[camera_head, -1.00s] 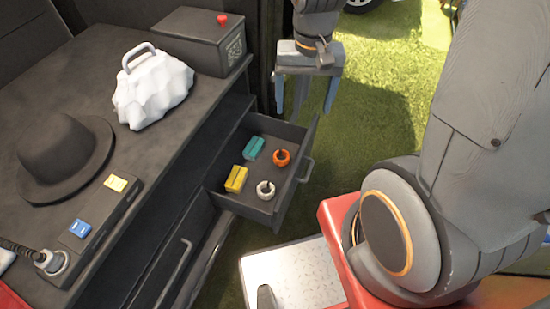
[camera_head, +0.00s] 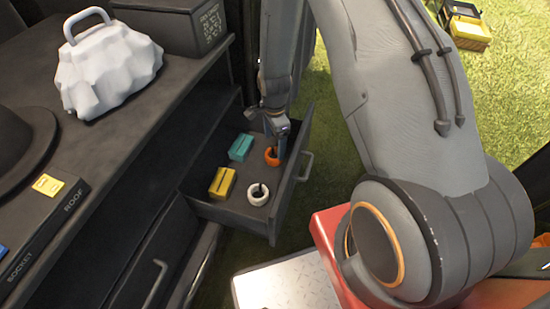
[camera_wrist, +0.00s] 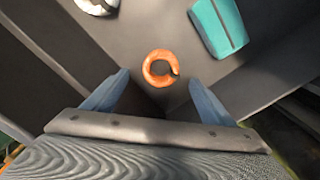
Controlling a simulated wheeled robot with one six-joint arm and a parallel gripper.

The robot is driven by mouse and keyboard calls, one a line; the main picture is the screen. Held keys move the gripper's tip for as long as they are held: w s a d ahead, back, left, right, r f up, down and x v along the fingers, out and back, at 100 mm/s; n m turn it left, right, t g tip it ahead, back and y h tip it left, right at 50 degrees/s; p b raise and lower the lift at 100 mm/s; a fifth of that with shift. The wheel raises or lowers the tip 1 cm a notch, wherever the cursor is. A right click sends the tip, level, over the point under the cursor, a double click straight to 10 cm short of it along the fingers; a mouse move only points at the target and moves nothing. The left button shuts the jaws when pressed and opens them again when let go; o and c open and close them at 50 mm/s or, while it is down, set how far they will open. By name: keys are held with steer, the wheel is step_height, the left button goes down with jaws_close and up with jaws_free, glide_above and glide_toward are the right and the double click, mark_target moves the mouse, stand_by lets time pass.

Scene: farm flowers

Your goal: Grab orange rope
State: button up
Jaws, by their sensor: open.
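The orange rope (camera_head: 272,156) is a small coiled ring lying in the open drawer, near its back right side. I cannot tell whether a finger touches the rope.
The drawer (camera_head: 228,214) also holds a white rope coil (camera_head: 258,194), a yellow box (camera_head: 222,183) and a teal box (camera_head: 241,147). Its walls stand close around my gripper. The bench (camera_head: 130,135) at the left carries a white rock-like object with a handle (camera_head: 108,70) and a dark hat (camera_head: 25,150).

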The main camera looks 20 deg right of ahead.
mark_target(274, 153)
step_height(274, 153, down, 7)
steer(key=shift+r+b, duration=0.1)
steer(key=shift+b, duration=0.65)
steer(key=c, duration=1.3)
